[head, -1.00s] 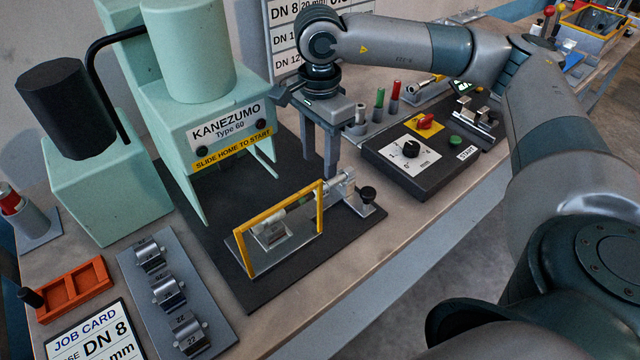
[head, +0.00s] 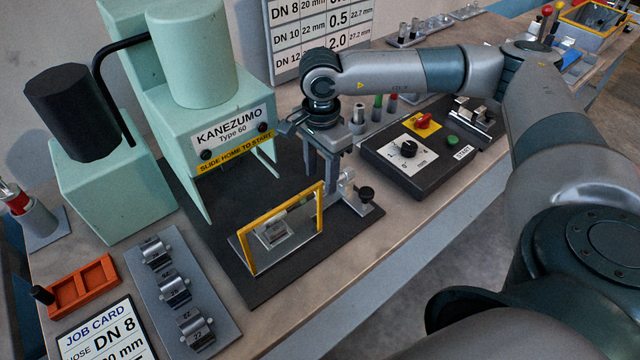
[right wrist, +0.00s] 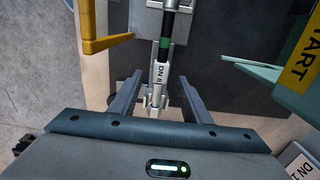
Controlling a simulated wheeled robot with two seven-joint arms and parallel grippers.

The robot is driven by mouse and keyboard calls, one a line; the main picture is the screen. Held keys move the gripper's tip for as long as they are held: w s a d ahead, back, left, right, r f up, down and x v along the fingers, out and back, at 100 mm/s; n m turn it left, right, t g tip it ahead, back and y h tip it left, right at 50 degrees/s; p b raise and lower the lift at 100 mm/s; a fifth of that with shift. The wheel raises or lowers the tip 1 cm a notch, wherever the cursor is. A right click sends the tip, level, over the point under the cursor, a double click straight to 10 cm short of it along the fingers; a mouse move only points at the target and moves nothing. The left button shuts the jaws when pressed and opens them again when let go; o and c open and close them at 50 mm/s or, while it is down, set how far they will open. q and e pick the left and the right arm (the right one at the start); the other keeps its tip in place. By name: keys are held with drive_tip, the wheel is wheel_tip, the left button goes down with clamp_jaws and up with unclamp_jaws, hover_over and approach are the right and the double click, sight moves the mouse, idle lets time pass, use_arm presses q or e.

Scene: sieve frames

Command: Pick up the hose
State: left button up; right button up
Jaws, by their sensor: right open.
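The hose (right wrist: 166,45) is black with a green band and a white sleeve marked DN 8. In the right wrist view it runs from a grey block down to a metal end fitting (right wrist: 156,96). My right gripper (right wrist: 158,88) is open, its fingers on either side of the fitting and apart from it. In the head view the right gripper (head: 322,182) points down at the right end of the yellow-framed guard (head: 322,210). There the hose is mostly hidden behind the guard and fingers. My left gripper is not in view.
The green Kanezumo press (head: 228,125) stands close left of the gripper. A control box (head: 415,175) lies further right. A die rack (head: 205,290), orange tray (head: 85,285) and job card (head: 100,335) lie at front left.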

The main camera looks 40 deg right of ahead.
drive_tip(key=shift+f, duration=1.1)
clamp_jaws()
